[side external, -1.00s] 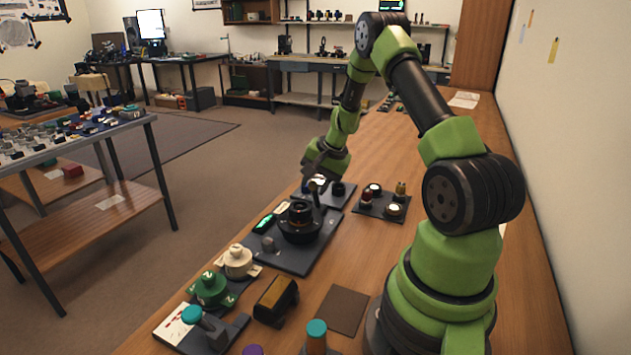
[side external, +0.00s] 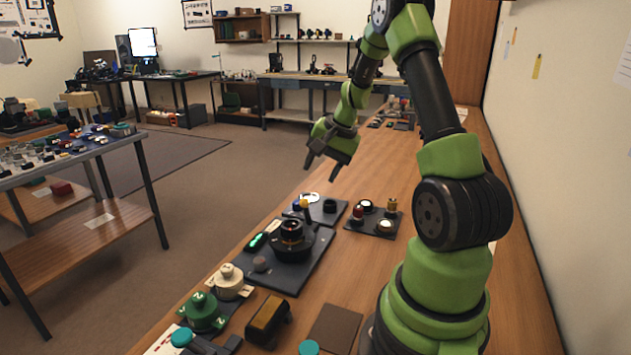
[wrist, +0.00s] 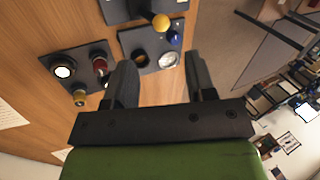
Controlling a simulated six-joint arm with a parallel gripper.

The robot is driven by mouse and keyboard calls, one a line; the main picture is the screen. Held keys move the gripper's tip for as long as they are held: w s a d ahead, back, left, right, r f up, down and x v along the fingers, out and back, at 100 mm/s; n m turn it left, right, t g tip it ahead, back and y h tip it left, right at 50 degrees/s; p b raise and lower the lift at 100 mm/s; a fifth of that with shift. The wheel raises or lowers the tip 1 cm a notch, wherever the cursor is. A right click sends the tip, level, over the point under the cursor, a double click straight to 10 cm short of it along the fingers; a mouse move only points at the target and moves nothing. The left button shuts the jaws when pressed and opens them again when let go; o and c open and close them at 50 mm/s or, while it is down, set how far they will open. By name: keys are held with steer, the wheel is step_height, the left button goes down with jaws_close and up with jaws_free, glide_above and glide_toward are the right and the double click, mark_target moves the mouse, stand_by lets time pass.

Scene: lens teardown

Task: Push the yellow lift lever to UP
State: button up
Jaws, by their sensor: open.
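The yellow lift lever shows as a round yellow knob (side external: 304,203) in the side view, by the dark panel behind the lens stand. In the wrist view its yellow ball (wrist: 161,21) is at the top centre, near a blue knob (wrist: 174,37). I cannot read any UP mark or tell the lever's exact setting. My gripper (side external: 320,170) is in the air above and behind the panel, clear of the lever. Its two dark fingers (wrist: 160,62) are spread apart in the wrist view, with nothing between them.
The lens stand (side external: 291,236) is on a dark base in front of the lever. A small board with red, white and brass knobs (side external: 375,222) lies to the right. Green (side external: 203,312) and cream (side external: 229,282) parts are nearer. Bare table lies behind the panels.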

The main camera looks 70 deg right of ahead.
steer(key=shift+s+r, duration=0.15)
steer(key=shift+r, duration=0.1)
steer(key=shift+c, duration=0.5)
